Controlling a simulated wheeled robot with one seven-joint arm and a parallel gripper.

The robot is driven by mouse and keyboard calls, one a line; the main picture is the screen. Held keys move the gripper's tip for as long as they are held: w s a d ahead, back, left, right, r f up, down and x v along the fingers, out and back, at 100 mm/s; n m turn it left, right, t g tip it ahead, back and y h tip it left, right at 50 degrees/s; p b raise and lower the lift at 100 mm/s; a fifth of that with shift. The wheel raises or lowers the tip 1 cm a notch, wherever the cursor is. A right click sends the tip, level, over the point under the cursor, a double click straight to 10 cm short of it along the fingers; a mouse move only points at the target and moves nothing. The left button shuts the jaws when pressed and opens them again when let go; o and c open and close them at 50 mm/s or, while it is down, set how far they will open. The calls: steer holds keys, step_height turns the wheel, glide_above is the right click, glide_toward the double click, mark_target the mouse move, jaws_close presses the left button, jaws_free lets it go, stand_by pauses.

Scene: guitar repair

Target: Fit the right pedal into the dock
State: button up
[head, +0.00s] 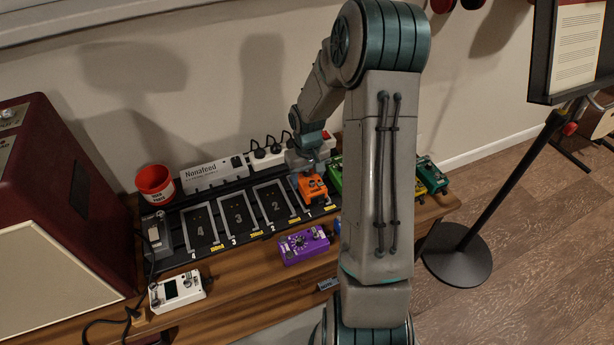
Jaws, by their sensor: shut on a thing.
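An orange pedal (313,190) is at the bay just right of the one marked 2. I cannot tell whether it sits fully down in that bay or is held slightly above it. My gripper (306,172) comes down from above and is shut on the orange pedal; its fingertips are small and partly hidden. The black dock board (177,232) has empty bays marked 4 (200,226), 3 (239,218) and 2 (275,205). A purple pedal (304,245) and a white pedal (178,289) lie on the wooden bench in front.
A green pedal (335,175) stands close right of the orange one. My arm hides much behind it; a dark green pedal (431,175) shows beyond. A red cup (155,182), white power box (214,173) and power strip (268,157) stand behind. A red amplifier (62,180) is left.

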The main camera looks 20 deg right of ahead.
steer(key=shift+f+b, duration=0.45)
steer(key=shift+f, duration=0.15)
stand_by(0.4)
steer(key=o, duration=1.7)
steer(key=shift+r+p, duration=3.2)
steer(key=shift+r, duration=0.9)
